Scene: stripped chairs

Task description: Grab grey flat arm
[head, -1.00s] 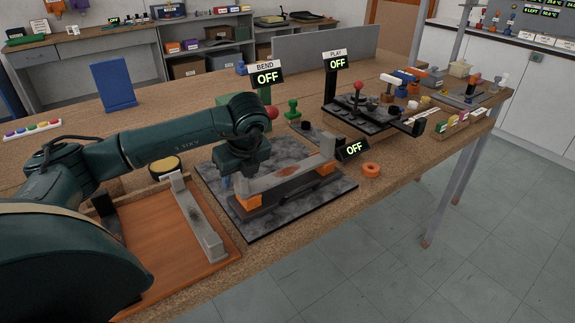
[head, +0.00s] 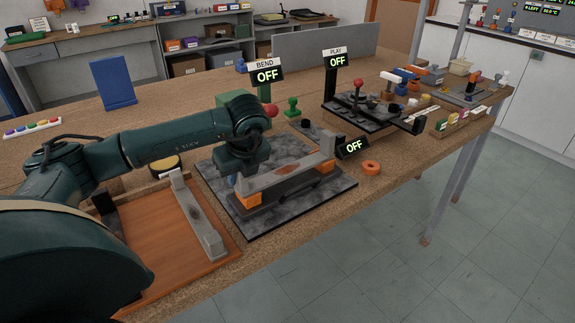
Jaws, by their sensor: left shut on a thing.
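One grey flat arm (head: 290,172) with a raised end lies across orange blocks on a dark grey plate. A second grey flat arm (head: 200,222) lies on the orange-brown tray. My left gripper (head: 240,182) points down at the near-left end of the arm on the orange blocks. It is shut on that end; its fingertips are mostly hidden by its own body. My right gripper is not in view.
The dark plate (head: 335,195) sits near the table's front edge, with the tray (head: 150,245) to its left. An orange ring (head: 371,167) lies to its right. Signs reading OFF, a red-knobbed lever (head: 271,111) and a green knob (head: 292,104) stand behind.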

